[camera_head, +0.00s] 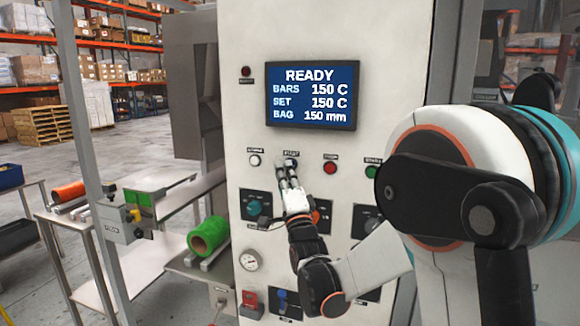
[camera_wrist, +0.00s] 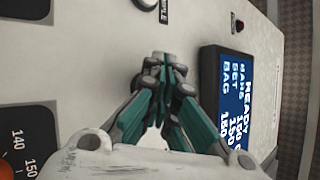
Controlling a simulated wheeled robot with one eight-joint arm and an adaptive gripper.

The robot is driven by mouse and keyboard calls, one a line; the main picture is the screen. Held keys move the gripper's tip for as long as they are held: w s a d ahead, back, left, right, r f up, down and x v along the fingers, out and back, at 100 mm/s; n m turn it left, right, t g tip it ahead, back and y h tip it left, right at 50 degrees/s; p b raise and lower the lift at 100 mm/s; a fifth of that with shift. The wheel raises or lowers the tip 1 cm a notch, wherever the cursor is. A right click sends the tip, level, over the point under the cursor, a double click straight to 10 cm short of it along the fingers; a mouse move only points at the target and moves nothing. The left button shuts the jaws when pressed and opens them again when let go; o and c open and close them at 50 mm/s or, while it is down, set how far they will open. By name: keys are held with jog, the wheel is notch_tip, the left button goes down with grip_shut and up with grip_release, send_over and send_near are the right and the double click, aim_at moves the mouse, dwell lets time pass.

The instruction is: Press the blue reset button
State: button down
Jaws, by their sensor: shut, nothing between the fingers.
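The white machine panel (camera_head: 310,40) carries a row of buttons under the screen. My gripper (camera_head: 288,166) is shut and empty, with its fingertips at the second button position from the left. A small dark bluish spot shows around the tips, but the fingers hide most of that button. I cannot tell whether the tips touch or press it. In the wrist view, my closed fingertips (camera_wrist: 164,66) are at or close to the panel face and no blue button is visible.
A white button (camera_head: 255,160) is left of the tips; a red button (camera_head: 330,167) and a green button (camera_head: 371,171) are right. The screen (camera_head: 312,95) above reads READY. Knobs, a gauge (camera_head: 250,260) and a green roll (camera_head: 208,237) are lower. A metal post (camera_head: 80,130) stands left.

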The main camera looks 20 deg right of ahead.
jog(key=shift+s+a, duration=0.1)
dwell(0.3)
jog(key=shift+s+a, duration=0.4)
jog(key=shift+s, duration=0.15)
jog(key=s+a, duration=0.1)
jog(key=s, duration=0.1)
jog(key=s+a, duration=0.2)
dwell(0.5)
dwell(0.5)
